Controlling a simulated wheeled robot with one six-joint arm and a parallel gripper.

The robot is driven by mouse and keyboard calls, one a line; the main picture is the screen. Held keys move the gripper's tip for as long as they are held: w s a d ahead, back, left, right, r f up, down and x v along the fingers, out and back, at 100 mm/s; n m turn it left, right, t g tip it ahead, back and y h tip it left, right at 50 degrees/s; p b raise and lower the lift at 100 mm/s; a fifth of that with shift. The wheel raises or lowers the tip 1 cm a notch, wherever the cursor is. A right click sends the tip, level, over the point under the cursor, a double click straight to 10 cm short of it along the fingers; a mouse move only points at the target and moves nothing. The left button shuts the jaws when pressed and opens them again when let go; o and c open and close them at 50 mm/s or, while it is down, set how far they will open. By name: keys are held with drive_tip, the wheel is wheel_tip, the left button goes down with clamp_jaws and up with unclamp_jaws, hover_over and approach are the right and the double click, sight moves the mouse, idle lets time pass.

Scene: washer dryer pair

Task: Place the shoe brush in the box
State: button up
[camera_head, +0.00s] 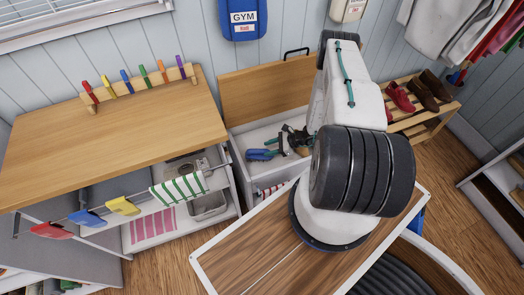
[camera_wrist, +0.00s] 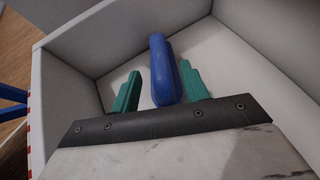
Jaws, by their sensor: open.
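A white open box (camera_head: 244,138) with an upright wooden panel behind it stands in the middle of the head view. Its white inner walls (camera_wrist: 255,58) fill much of the wrist view. A long blue object (camera_wrist: 162,70), which may be the shoe brush, lies in the box; its bristles cannot be made out. A blue shape (camera_head: 260,155) also shows in the box in the head view. My gripper (camera_wrist: 157,90) is open, with its green fingers apart on either side of the blue object and visible gaps. In the head view my arm partly hides the gripper and box.
A wooden counter (camera_head: 120,130) with a rack of coloured pegs stands at left, with hanging cloths below its front. A shoe rack (camera_head: 440,107) stands at right. Blue bars (camera_wrist: 12,104) lie outside the box wall.

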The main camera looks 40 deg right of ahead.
drive_tip(key=v, duration=0.6)
drive_tip(key=shift+s+d+r, duration=0.15)
drive_tip(key=shift+s+d, duration=0.1)
drive_tip(key=shift+d, duration=0.05)
idle(0.8)
